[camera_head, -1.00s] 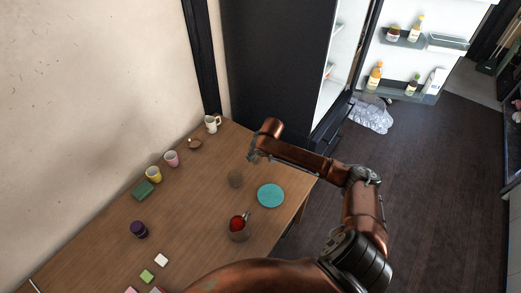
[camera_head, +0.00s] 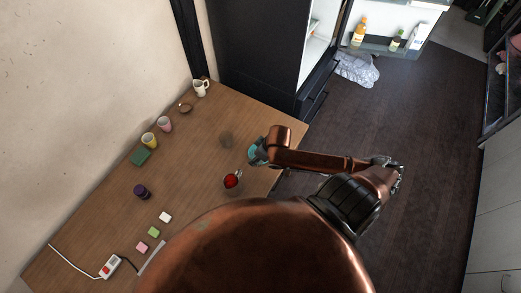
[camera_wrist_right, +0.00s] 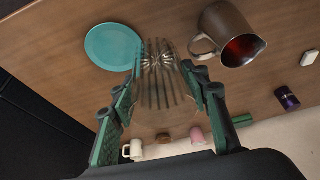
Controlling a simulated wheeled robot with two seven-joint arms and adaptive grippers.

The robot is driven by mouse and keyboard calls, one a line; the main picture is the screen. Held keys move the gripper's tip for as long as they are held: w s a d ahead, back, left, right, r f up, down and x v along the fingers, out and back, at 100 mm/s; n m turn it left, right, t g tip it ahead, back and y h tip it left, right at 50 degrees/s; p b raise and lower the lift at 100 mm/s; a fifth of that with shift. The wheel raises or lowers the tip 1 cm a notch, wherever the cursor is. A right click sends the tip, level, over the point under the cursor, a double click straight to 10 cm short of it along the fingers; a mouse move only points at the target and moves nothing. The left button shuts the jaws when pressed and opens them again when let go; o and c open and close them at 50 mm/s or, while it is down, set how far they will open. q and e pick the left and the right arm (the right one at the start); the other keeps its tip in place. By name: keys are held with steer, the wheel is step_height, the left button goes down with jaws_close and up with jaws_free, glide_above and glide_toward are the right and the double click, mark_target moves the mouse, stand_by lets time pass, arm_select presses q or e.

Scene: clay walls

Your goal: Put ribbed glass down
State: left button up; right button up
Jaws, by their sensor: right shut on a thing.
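The ribbed glass (camera_wrist_right: 158,75) is clear, with fine ribs, and shows between the fingers in the right wrist view. My right gripper (camera_wrist_right: 160,88) is shut on it, over the wooden table. I cannot tell if the glass touches the tabletop. A teal plate (camera_wrist_right: 113,47) lies on one side of the glass and a metal mug (camera_wrist_right: 229,36) with something red inside stands on the other. In the head view my right arm covers part of the plate (camera_head: 254,154), and the held glass is not clear there. My left gripper is not in view.
The wooden table (camera_head: 195,150) has clear room in its middle, with a faint dark round patch (camera_head: 226,140). Along the wall stand a white mug (camera_head: 200,88), a pink cup (camera_head: 164,124) and a yellow cup (camera_head: 149,139). A purple can (camera_head: 142,191) is nearer. An open fridge stands behind.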

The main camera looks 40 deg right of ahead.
steer(key=w+d+f, duration=0.4)
steer(key=d+f, duration=0.1)
steer(key=w+d+f+p, duration=0.1)
steer(key=w+d+f, duration=0.1)
steer(key=shift+w+d+f, duration=0.15)
steer(key=shift+d+f, duration=0.15)
steer(key=shift+d, duration=0.05)
steer(key=shift+w+d+f, duration=0.25)
steer(key=shift+w+f, duration=0.05)
steer(key=shift+f, duration=1.75)
steer(key=o, duration=1.3)
steer(key=shift+f, duration=0.1)
